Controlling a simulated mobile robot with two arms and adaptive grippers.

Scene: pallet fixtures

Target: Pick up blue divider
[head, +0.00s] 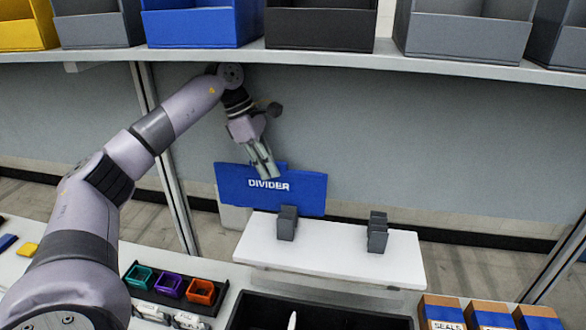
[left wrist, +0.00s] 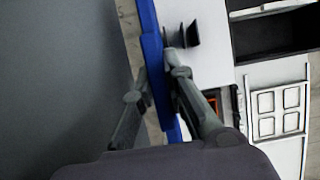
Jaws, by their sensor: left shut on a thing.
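The blue divider (head: 300,193) is a flat panel with the white word DIVIDER on it. In the head view it stands upright and slightly tilted behind the white pallet plate (head: 330,255). My left gripper (head: 266,172) is shut on its top edge, left of its middle. In the left wrist view the divider (left wrist: 152,58) shows edge-on between the fingers of my left gripper (left wrist: 157,92). Two grey slotted holders (head: 287,222) (head: 377,232) stand on the plate. The divider's lower edge is partly hidden behind the left holder. My right gripper is not in view.
A shelf (head: 370,58) with yellow, grey, blue and black bins runs above. A black rack (head: 175,288) with teal, purple and orange cups lies front left. A black tray (head: 250,318) and cardboard boxes (head: 440,310) stand in front.

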